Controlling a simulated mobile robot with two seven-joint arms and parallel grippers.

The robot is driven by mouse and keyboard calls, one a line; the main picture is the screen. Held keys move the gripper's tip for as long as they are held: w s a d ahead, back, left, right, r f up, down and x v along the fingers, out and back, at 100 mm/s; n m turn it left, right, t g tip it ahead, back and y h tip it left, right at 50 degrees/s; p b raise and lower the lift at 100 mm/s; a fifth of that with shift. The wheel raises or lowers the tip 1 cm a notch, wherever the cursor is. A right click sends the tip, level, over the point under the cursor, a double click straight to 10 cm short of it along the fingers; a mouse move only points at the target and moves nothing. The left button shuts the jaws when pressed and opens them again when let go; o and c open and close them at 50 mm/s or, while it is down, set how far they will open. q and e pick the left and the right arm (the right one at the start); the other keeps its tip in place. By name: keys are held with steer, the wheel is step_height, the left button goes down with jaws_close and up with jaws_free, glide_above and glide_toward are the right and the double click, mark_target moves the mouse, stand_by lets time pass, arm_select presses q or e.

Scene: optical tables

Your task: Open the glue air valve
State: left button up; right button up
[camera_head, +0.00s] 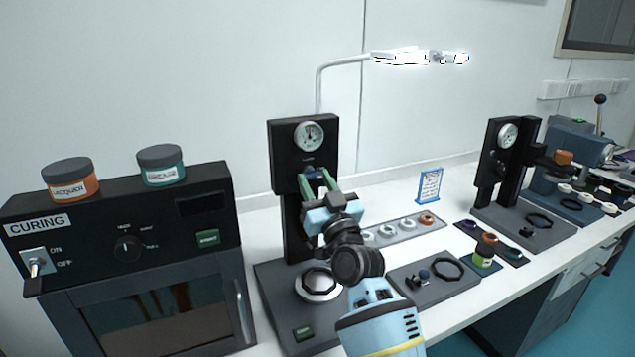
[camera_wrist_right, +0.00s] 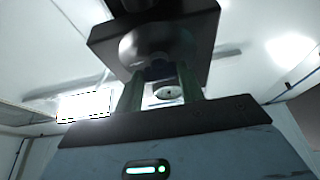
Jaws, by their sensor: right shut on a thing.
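The black press-like station (camera_head: 288,150) with a round gauge (camera_head: 309,135) on its head stands at the centre of the head view. My right gripper (camera_head: 317,174) reaches up to the underside of this head, just below the gauge. In the right wrist view its two green fingers (camera_wrist_right: 159,78) stand on either side of a dark rounded knob (camera_wrist_right: 158,45) under a black block, which looks like the glue air valve. The fingers are shut on it. My left gripper is out of view.
A round silver plate (camera_head: 318,284) sits on the station's base. A curing oven (camera_head: 130,260) with two jars on top stands close at the left. Trays of small parts (camera_head: 435,290) lie to the right, and a second gauge station (camera_head: 510,165) stands farther right.

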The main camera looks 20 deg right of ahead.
steer(key=o, duration=1)
steer(key=v, duration=0.8)
steer(key=shift+f, duration=0.1)
